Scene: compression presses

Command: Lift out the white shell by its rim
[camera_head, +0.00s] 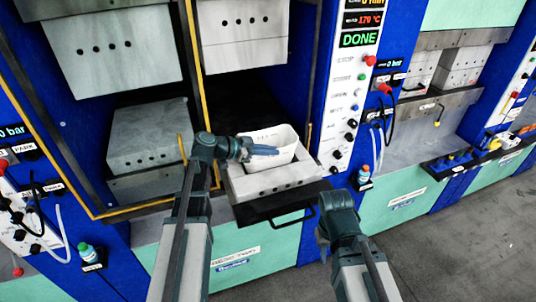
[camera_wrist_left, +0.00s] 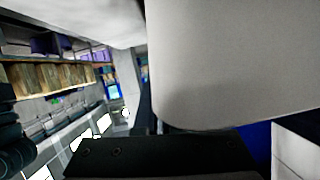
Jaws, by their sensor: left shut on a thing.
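The white shell (camera_head: 284,137) is an open, tub-like piece at the lower mould block (camera_head: 275,182) on the pulled-out press tray. My left gripper (camera_head: 264,150) is at the shell's near left rim, its bluish fingers shut on it. In the left wrist view the shell (camera_wrist_left: 235,65) is a large pale wall filling the upper right. Whether its bottom still touches the mould cannot be told. My right gripper (camera_head: 322,240) is low, in front of the press and away from the shell; its fingers are too unclear to read.
The upper mould block (camera_head: 243,45) hangs above and behind the tray. A dark tray handle (camera_head: 292,218) juts forward. The grey floor (camera_head: 470,240) at right is clear.

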